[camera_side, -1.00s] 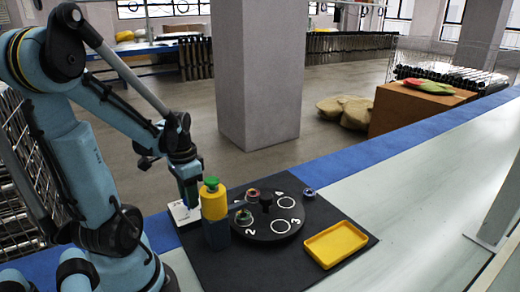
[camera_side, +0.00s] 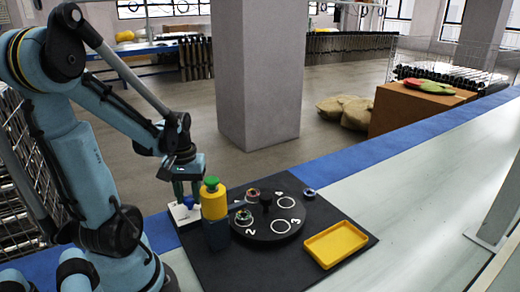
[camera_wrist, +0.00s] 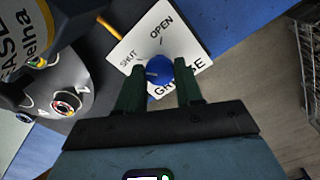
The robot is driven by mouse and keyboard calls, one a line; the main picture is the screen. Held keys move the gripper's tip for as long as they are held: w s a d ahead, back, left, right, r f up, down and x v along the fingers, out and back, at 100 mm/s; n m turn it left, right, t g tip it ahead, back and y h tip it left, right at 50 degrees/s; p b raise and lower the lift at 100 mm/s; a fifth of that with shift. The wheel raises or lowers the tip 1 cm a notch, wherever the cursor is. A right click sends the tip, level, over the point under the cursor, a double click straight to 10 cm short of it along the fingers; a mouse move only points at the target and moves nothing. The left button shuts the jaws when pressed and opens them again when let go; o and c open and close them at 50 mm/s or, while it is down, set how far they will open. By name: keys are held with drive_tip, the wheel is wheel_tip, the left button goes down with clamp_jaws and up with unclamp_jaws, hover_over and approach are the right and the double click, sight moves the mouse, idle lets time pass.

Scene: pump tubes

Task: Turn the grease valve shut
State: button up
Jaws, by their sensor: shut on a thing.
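The grease valve is a round blue knob (camera_wrist: 159,71) on a white plate (camera_wrist: 178,40) lettered SHUT, OPEN and GREASE. A pale mark on the knob points left, roughly toward the SHUT lettering. My gripper (camera_wrist: 157,67) has its two dark green fingers on either side of the knob and is shut on it. In the side view, the knob (camera_side: 188,202) shows between the fingers of my gripper (camera_side: 186,197), low over the white plate. The fingers hide parts of the plate and its lettering.
A yellow grease cylinder (camera_side: 213,203) with a green top stands close right of the plate. Beyond it are a black numbered turntable (camera_side: 268,230) carrying small ringed parts and a yellow tray (camera_side: 335,245). The pale bench to the right is clear.

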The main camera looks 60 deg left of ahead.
sight(189, 198)
drive_tip(key=shift+n, duration=0.8)
drive_tip(key=o, duration=1)
drive_tip(key=shift+o, duration=0.2)
wheel_tip(189, 198, up, 12)
idle(0.4)
